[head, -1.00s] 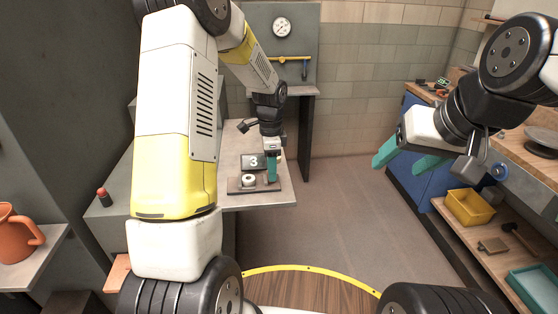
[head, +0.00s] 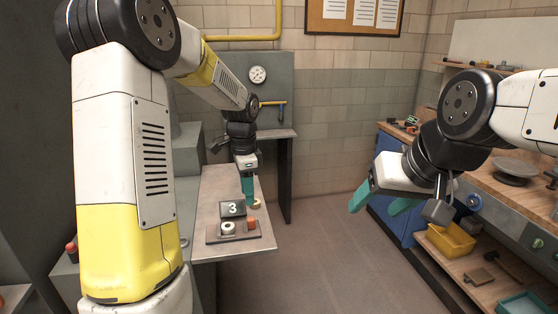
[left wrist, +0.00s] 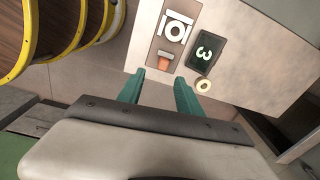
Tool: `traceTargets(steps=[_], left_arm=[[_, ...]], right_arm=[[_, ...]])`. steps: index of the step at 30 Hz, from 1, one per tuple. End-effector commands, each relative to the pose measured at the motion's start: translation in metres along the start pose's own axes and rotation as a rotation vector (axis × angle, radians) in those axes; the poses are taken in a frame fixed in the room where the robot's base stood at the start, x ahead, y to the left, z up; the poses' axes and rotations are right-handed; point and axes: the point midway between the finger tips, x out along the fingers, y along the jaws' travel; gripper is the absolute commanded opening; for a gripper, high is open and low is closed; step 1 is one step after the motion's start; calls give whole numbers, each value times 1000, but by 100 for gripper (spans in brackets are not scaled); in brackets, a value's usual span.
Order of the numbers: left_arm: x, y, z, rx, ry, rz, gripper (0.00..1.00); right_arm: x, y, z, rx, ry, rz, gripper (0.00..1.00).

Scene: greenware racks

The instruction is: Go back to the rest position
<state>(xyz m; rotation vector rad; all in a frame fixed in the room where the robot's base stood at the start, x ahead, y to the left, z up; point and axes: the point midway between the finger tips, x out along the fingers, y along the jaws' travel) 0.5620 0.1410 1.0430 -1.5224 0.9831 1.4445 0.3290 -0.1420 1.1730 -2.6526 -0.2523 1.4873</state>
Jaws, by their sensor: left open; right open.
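My left gripper (head: 248,192) hangs in the air with its teal fingers pointing down, above the back part of the narrow grey table (head: 215,185). It is open and empty; its two fingers (left wrist: 160,90) show apart in the left wrist view. My right gripper (head: 377,207) is open and empty, in the air over the floor at the right.
A small tan ring (head: 256,204) lies behind the plate; it also shows in the left wrist view (left wrist: 203,86). At right are a workbench with a grey disc (head: 515,168) and a lower shelf with a yellow bin (head: 451,240). The floor (head: 320,250) between is clear.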

Motion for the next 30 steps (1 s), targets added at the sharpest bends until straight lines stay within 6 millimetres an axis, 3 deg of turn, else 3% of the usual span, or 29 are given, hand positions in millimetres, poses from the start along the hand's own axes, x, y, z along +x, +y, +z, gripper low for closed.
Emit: traceTargets(steps=[1, 6, 12, 21, 25, 30], left_arm=[[-20, 10, 5, -55, 19, -29, 42], [-76, 53, 26, -311, 106, -105, 42], [-120, 112, 52, -613, 245, -160, 42], [-141, 190, 80, -994, 471, -163, 42], [-140, 206, 84, -1074, 523, -149, 42], [-140, 211, 86, -1106, 542, -142, 42]], right_arm=[[0, 0, 0, 0, 0, 0, 61], [0, 0, 0, 0, 0, 0, 61], [0, 0, 0, 0, 0, 0, 61], [0, 0, 0, 0, 0, 0, 61], [0, 0, 0, 0, 0, 0, 61], [0, 0, 0, 0, 0, 0, 61]])
